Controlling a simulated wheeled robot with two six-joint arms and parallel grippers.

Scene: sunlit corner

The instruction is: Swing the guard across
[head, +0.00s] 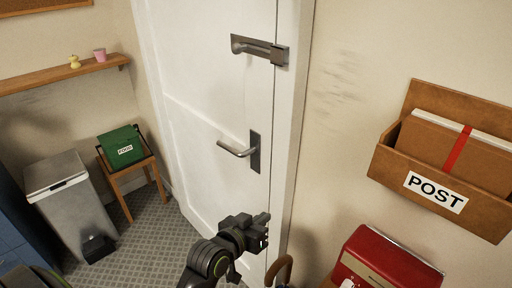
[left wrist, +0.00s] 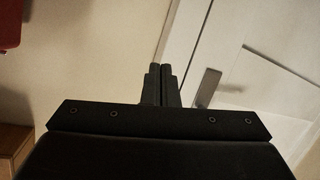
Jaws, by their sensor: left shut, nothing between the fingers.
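The guard (head: 258,48) is a grey metal bar high on the white door (head: 205,100). Its rounded end is at the left, on the door side. Its right end meets a block at the door's right edge, by the frame. From this view I cannot tell exactly how the bar and block engage. My left gripper (head: 266,230) is well below the guard and below the lever handle (head: 236,150), near the door's right edge. In the left wrist view its fingers (left wrist: 160,72) are together and empty, and the handle's plate (left wrist: 207,88) shows beyond. My right gripper is not in view.
A wooden POST box (head: 385,165) is on the right wall, above a red box (head: 390,262). A brown curved handle (head: 284,268) rises close to my left gripper. A bin (head: 62,190) and a stool (head: 142,168) with a green box stand left. Space before the door's upper part is clear.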

